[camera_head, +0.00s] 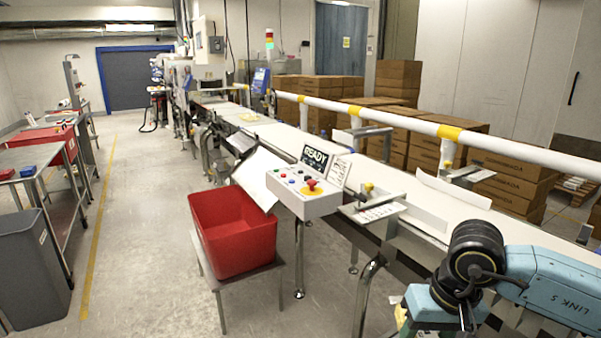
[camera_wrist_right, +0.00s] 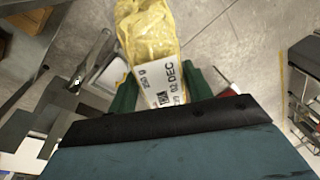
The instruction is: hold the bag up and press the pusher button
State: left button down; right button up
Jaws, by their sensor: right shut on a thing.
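My right gripper (camera_wrist_right: 158,88) is shut on a yellow bag (camera_wrist_right: 148,32) with a white printed label reading "250 g" and "02 DEC". Its green fingers lie on either side of the bag's label end in the right wrist view, with floor beyond. In the head view my right arm comes in at the lower right, and the bag is not visible there. The control box (camera_head: 318,206) beside the belt carries a red mushroom button on a yellow plate (camera_head: 312,189), small coloured buttons and a "READY" display (camera_head: 315,157). I cannot tell which button is the pusher's. My left gripper is out of view.
The conveyor belt (camera_head: 385,182) runs from lower right to the back, with a white rail (camera_head: 380,117) behind it. A red bin (camera_head: 234,232) stands on a low stand left of the control box. Cartons (camera_head: 512,180) are stacked behind the rail.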

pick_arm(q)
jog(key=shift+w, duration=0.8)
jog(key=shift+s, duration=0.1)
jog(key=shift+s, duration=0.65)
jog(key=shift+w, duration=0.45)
